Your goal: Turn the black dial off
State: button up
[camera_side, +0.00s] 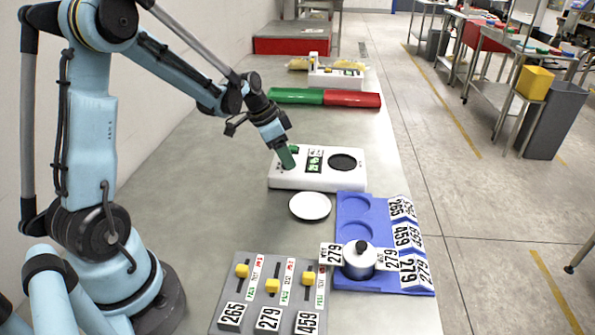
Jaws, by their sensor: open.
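A white appliance (318,181) stands on the grey table, with a round black plate (343,161) at its right and a small green-and-black marked panel (315,160) in its middle. My gripper (287,160) points down over the left part of the appliance, its green fingers close to or touching the top. It counts as open, though the gap between the fingers is hard to see. I cannot make out a black dial for certain; the fingers cover part of the appliance's left side. Whether a dial is between them cannot be told.
A white plate (310,206) lies in front of the appliance. A blue tray (352,285) holds a lidded pot (359,262) and numbered cards. A grey panel with yellow sliders (272,286) is nearer. A green-and-red bar (343,98) lies behind. The table's left middle is clear.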

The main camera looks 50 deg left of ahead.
jog(key=shift+w+f, duration=0.1)
jog(key=shift+f, duration=0.25)
jog(key=c, duration=1)
